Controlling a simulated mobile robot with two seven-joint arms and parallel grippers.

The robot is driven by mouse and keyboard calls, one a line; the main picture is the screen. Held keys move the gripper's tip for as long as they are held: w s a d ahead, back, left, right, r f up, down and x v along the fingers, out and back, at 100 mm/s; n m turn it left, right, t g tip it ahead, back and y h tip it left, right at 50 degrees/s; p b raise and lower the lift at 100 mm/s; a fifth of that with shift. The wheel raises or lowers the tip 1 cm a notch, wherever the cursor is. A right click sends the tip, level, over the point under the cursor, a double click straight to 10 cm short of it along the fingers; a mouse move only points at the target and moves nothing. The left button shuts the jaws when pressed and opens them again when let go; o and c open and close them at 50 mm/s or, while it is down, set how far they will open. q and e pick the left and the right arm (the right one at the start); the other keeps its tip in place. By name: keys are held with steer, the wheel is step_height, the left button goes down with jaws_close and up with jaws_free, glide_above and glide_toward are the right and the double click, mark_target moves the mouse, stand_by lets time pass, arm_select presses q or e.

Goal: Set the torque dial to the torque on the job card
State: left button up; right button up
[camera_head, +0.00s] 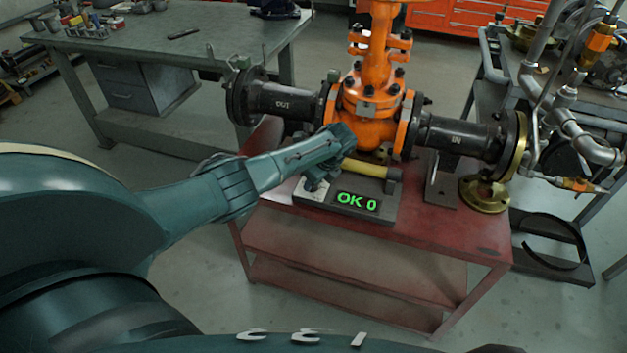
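A grey box (352,216) lies on the red cart with a lit display (357,201) reading "OK 0" in green. A yellow bar with a dark grey end (367,170) lies across the back of the box. My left gripper (318,182) is over the left part of the box, beside the bar's left end. Its fingers are small and partly hidden, so whether they are open or shut, or touch anything, is unclear. A small white patch with tiny marks (309,190) shows beside the gripper; I cannot read it. I cannot make out the torque dial. My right gripper is not in view.
An orange gate valve (372,98) with black flanged pipes stands just behind the box on the red cart (470,232). A brass flange (484,194) sits at the cart's right. A grey workbench (150,45) is at back left; piping crowds the right.

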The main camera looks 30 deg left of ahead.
arm_select(q)
steer(key=shift+w+f+n+g+b, duration=0.1)
steer(key=shift+n+g+b, duration=0.5)
steer(key=shift+n, duration=0.6)
steer(key=shift+n+b, duration=0.35)
steer(key=shift+n, duration=0.55)
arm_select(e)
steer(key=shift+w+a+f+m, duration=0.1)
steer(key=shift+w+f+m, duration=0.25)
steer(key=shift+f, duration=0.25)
arm_select(q)
steer(key=shift+a+g+b, duration=0.1)
steer(key=shift+g+b, duration=0.2)
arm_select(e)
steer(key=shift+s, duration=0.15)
arm_select(q)
steer(key=o, duration=1)
